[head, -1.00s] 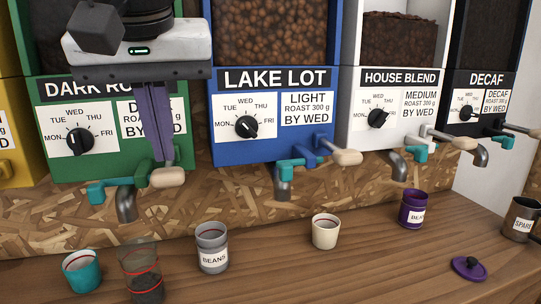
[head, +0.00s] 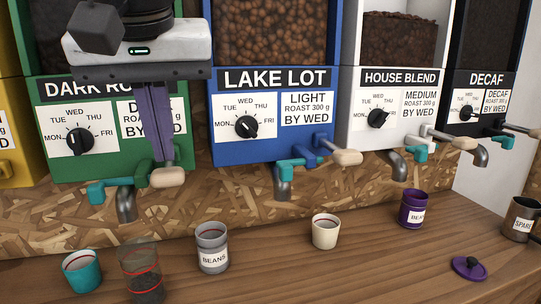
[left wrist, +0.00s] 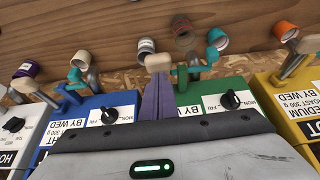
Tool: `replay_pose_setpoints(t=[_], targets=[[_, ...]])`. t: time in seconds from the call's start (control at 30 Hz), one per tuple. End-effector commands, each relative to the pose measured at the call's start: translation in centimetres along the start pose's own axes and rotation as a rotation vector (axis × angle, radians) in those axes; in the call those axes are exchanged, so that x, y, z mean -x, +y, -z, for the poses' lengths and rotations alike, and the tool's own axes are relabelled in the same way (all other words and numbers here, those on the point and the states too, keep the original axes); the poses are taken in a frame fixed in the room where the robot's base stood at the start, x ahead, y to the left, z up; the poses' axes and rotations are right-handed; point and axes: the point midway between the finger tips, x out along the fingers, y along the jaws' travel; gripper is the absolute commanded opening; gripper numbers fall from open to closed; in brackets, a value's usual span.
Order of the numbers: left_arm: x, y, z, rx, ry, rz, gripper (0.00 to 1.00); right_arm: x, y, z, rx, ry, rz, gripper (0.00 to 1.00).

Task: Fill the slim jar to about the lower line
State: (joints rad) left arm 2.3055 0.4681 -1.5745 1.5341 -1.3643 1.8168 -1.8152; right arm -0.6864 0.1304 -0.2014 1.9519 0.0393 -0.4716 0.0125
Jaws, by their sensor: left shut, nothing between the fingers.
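The slim jar (head: 142,262) is clear, with two red lines, and stands upright on the counter in front of the Dark Roast dispenser (head: 110,170). Dark beans lie in its bottom; their exact level against the lower line is hard to tell. It also shows in the left wrist view (left wrist: 183,30). The green tap lever (head: 143,178) with its pale wooden end is above and behind the jar, over a metal spout (head: 127,206). My left gripper (head: 160,158) has purple fingers, shut and empty, with tips close to the lever's wooden end (left wrist: 158,62); contact is unclear. My right gripper is out of view.
A teal cup (head: 82,270) stands left of the jar and a grey BEANS cup (head: 212,248) right of it. A cream cup (head: 325,231), purple cup (head: 412,208), purple lid (head: 469,267) and SPARE cup (head: 521,219) stand farther right.

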Motion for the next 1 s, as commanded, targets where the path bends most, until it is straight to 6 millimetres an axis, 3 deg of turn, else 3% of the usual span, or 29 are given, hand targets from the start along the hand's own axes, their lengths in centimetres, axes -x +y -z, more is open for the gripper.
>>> replay_pose_setpoints(t=[0.57, 1.0], targets=[[0.0, 0.0, 0.0, 0.000, 0.000, 0.000, 0.00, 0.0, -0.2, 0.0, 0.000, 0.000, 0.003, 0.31], [-1.2, 0.0, -0.6, 0.000, 0.000, 0.000, 0.00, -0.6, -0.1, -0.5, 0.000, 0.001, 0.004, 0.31]])
